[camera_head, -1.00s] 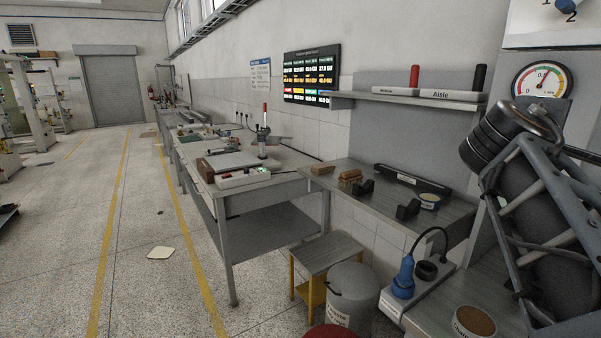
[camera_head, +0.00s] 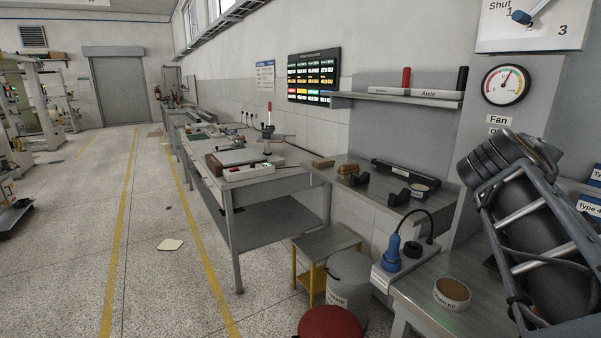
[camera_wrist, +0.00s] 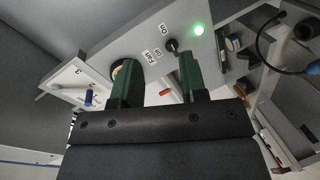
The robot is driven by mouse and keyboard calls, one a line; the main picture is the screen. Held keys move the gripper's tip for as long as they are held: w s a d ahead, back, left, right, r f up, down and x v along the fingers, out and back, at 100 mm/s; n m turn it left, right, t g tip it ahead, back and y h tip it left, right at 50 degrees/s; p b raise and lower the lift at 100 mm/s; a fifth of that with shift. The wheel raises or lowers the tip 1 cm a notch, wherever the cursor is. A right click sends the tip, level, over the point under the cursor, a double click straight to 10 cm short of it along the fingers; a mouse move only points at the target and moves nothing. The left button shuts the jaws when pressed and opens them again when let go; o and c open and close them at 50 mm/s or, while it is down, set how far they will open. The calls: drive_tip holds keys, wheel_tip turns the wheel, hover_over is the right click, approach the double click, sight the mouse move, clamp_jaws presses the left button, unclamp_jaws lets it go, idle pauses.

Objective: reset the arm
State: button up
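My gripper (camera_wrist: 157,72) shows in the wrist view with its two green fingers spread apart and nothing held between them. Beyond the fingertips is a grey panel (camera_wrist: 145,45) with a dark fan switch (camera_wrist: 172,45), labels and a lit green lamp (camera_wrist: 198,30). The switch looks apart from the fingers. In the head view my dark folded arm (camera_head: 535,220) fills the right side, and my gripper is out of that picture. The Fan label (camera_head: 499,120) shows beside the arm, under a round gauge (camera_head: 506,85).
A pale sheet (camera_head: 170,244) lies on the open floor at left.

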drive_tip(key=w+a+f+m+g+y+p, duration=0.15)
drive_tip(key=a+f+y, duration=0.3)
drive_tip(key=f, duration=0.45)
drive_tip(key=a+f+m+y+p, duration=0.1)
drive_tip(key=a+f+y+p, duration=0.15)
drive_tip(key=a+f, duration=0.4)
drive_tip(key=s+a+f+g+y+p, duration=0.2)
drive_tip(key=s+a+f+y+p, duration=0.2)
drive_tip(key=a+f, duration=0.5)
drive_tip(key=s+a+y, duration=0.2)
drive_tip(key=a, duration=0.2)
drive_tip(key=shift+s+a+f+g+p, duration=0.25)
drive_tip(key=shift+s+f+g+p, duration=0.05)
drive_tip(key=shift+f+g+p, duration=0.1)
